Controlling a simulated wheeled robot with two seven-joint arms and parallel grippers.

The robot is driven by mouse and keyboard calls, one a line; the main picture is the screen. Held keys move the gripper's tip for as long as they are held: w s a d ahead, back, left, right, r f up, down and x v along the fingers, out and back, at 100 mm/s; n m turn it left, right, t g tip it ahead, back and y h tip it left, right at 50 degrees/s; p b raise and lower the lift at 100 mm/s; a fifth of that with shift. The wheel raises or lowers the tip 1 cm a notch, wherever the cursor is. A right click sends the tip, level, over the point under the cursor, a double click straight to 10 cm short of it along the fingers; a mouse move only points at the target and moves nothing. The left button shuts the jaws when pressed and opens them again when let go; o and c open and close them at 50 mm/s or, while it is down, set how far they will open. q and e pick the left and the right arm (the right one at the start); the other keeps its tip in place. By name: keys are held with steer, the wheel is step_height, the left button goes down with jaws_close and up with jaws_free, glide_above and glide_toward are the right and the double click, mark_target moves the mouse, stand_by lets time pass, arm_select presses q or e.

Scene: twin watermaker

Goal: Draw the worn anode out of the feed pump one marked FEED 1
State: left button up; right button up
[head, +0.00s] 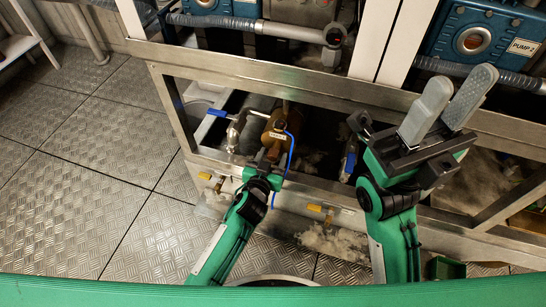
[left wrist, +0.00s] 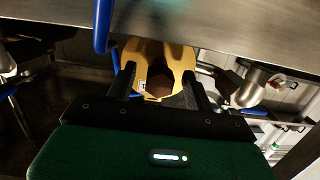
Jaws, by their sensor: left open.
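A bronze-brown pump body (head: 283,122) sits inside the steel frame in the head view, with a small pale label (head: 277,135) too small to read surely. It is probably the feed pump. My left gripper (head: 268,161) is open just in front of its lower end. In the left wrist view a yellow-brass part (left wrist: 160,58) with a dark brown middle (left wrist: 158,86) lies between the fingers of my left gripper (left wrist: 160,88); contact cannot be told. I cannot make out the anode clearly. My right gripper (head: 448,103) is open and empty, raised at the right.
A blue hose (head: 291,150) runs close beside the left gripper; it also shows in the wrist view (left wrist: 102,28). Blue-handled valves (head: 218,114) and yellow-handled valves (head: 318,208) flank the area. A steel rail (head: 290,88) crosses above. The floor at left is clear.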

mark_target(272, 160)
arm_select(q)
steer(key=shift+w+d, duration=0.15)
steer(key=shift+w, duration=0.3)
jaws_close()
steer(key=shift+f+p+v, duration=0.2)
steer(key=shift+p+v, duration=0.1)
steer(key=shift+v, duration=1.15)
steer(key=shift+f+p+v, duration=0.25)
steer(key=shift+p+v, duration=0.05)
steer(key=shift+v, duration=1.1)
